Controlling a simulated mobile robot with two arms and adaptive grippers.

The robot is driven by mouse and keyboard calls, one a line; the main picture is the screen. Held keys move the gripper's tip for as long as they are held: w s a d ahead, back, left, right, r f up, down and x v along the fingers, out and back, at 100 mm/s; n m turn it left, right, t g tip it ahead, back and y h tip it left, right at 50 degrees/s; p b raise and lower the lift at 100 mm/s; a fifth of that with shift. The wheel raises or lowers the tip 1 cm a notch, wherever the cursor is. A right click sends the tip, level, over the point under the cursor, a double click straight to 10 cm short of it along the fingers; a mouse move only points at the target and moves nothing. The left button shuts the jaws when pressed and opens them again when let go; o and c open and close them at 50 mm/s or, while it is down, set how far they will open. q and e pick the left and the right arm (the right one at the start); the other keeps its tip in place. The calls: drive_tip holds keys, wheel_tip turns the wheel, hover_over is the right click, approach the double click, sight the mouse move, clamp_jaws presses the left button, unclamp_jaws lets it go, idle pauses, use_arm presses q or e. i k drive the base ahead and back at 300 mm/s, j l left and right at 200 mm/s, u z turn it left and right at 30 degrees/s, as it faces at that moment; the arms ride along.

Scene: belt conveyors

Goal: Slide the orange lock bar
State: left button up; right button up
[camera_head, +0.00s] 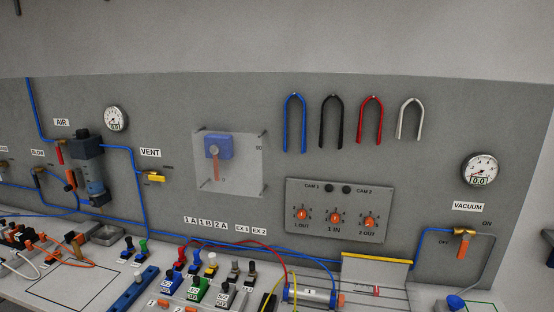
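No long orange bar can be clearly made out as the lock bar. On the wall, a blue box (218,146) with a reddish-orange upright lever (215,164) sits at a clear square panel (240,180). A small orange part (71,178) shows beside the dark air filter (89,165) under the AIR label. I cannot tell which of these is the lock bar. Neither of my grippers is in view.
A control plate (320,235) with several orange knobs is on the wall. Several coloured hoses hang above it. A yellow-edged bracket (377,260), coloured valves (197,289) and loose tubing crowd the bench. A vacuum gauge (480,170) is at the right.

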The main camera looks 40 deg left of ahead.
sight(72, 186)
drive_tip(key=u, duration=2.75)
drive_tip(key=i+j, duration=0.2)
drive_tip(key=j, duration=0.2)
drive_tip(key=i+j, duration=0.25)
drive_tip(key=j, duration=0.15)
drive_tip(key=i+j, duration=0.2)
drive_tip(key=j, duration=0.2)
drive_tip(key=i+j, duration=0.25)
drive_tip(key=j, duration=0.15)
drive_tip(key=i+j, duration=0.2)
drive_tip(key=j, duration=0.2)
drive_tip(key=i+j, duration=0.25)
drive_tip(key=j, duration=0.15)
drive_tip(key=i+j, duration=0.2)
drive_tip(key=j, duration=0.2)
